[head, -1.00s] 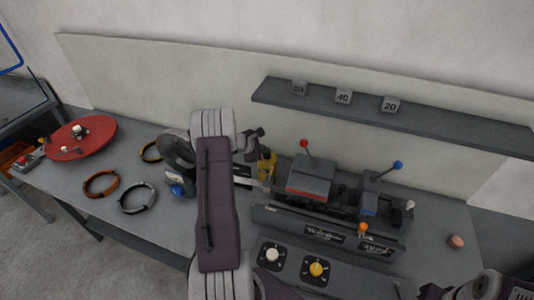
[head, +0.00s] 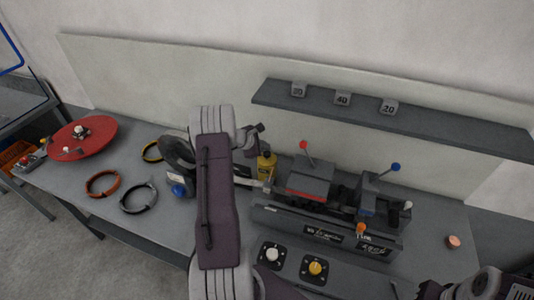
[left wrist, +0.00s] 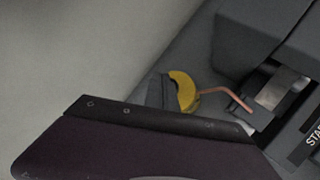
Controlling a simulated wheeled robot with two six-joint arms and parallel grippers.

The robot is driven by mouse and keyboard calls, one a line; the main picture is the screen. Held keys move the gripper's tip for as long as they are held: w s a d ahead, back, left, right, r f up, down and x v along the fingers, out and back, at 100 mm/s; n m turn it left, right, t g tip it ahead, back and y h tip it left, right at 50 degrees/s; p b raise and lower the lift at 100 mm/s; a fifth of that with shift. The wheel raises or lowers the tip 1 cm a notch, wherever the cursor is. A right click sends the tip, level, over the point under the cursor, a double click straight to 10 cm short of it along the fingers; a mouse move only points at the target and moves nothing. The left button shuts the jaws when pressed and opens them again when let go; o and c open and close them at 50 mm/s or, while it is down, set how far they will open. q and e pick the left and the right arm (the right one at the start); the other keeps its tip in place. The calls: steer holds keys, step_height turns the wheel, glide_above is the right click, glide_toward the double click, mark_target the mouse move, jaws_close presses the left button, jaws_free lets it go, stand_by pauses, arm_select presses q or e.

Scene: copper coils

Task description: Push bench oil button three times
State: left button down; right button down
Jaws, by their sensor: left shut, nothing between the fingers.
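A yellow oil can (head: 266,167) stands on the bench behind the machine's left end. The left wrist view shows a yellow rounded body (left wrist: 184,91) with a thin copper-coloured spout toward the machine. I cannot make out a separate button on it. My left gripper (head: 259,129) is shut and empty, above and slightly left of the can in the head view. I see no clear contact between them. My left forearm hides part of the bench. My right gripper (head: 430,290) is partly in view at the bottom right; its fingers are unclear.
The bench machine (head: 310,177) has red and blue levers. White (head: 272,254) and yellow (head: 315,268) knobs sit in front. A red disc (head: 82,138) and several coil rings, including an orange one (head: 102,184), lie left. A shelf (head: 450,131) with numbered blocks hangs behind.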

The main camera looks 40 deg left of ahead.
mark_target(265, 154)
arm_select(q)
steer(key=shift+r+p, duration=1.6)
steer(key=shift+r, duration=0.95)
steer(key=shift+f, duration=0.1)
stand_by(0.4)
